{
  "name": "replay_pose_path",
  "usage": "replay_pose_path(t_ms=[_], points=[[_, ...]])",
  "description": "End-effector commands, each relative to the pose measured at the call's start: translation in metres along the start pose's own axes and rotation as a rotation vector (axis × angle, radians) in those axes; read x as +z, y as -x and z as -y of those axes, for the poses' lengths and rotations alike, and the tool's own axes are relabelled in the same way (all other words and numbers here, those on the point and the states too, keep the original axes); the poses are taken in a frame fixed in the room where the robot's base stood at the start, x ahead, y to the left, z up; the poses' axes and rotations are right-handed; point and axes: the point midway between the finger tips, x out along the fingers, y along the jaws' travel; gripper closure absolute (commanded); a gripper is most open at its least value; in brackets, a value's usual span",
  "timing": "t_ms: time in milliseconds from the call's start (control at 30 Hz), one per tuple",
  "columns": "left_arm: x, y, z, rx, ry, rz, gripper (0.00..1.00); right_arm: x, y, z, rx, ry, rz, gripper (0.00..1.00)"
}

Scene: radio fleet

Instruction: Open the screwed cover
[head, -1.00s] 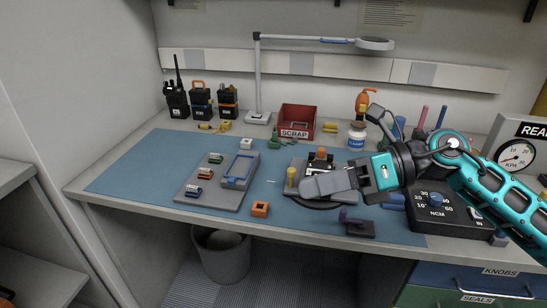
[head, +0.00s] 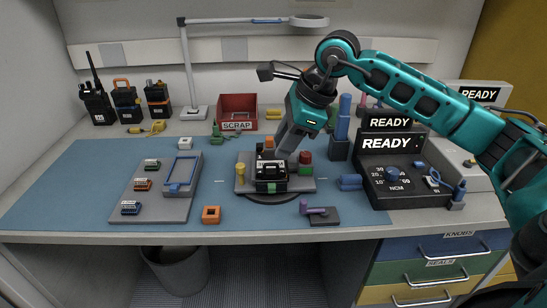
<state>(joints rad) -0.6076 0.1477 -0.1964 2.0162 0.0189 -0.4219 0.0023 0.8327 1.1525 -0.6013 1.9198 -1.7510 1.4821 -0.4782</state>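A small black device (head: 271,172), with a green part at its front, sits in the holder (head: 304,184) on the blue mat. An orange part shows behind it. I cannot make out a separate screwed cover or its screws at this size. My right gripper (head: 284,152) points down from the upper right, its grey fingers at the back right of the device. Whether the fingers touch it or are apart is hidden from this side. My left gripper is out of view.
A grey tray (head: 157,207) with several small modules and a blue frame (head: 181,172) lies left. An orange block (head: 211,214) and a purple-handled tool (head: 316,210) lie in front.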

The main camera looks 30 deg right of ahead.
Motion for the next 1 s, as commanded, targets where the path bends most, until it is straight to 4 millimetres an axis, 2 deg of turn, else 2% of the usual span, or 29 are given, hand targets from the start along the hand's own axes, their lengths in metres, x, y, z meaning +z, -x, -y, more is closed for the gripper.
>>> replay_pose_path(t_ms=[100,300,667,1000], points=[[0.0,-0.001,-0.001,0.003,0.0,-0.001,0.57,0.0,-0.023,-0.001,0.003,0.0,0.001,0.66],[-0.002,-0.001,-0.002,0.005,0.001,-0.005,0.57,0.001,-0.045,0.0,0.001,0.0,0.002,0.66],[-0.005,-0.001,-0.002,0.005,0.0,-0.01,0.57,0.001,-0.051,0.0,0.0,0.0,0.002,0.66],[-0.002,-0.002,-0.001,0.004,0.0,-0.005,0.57,0.001,-0.05,0.0,0.0,0.0,0.002,0.97]])
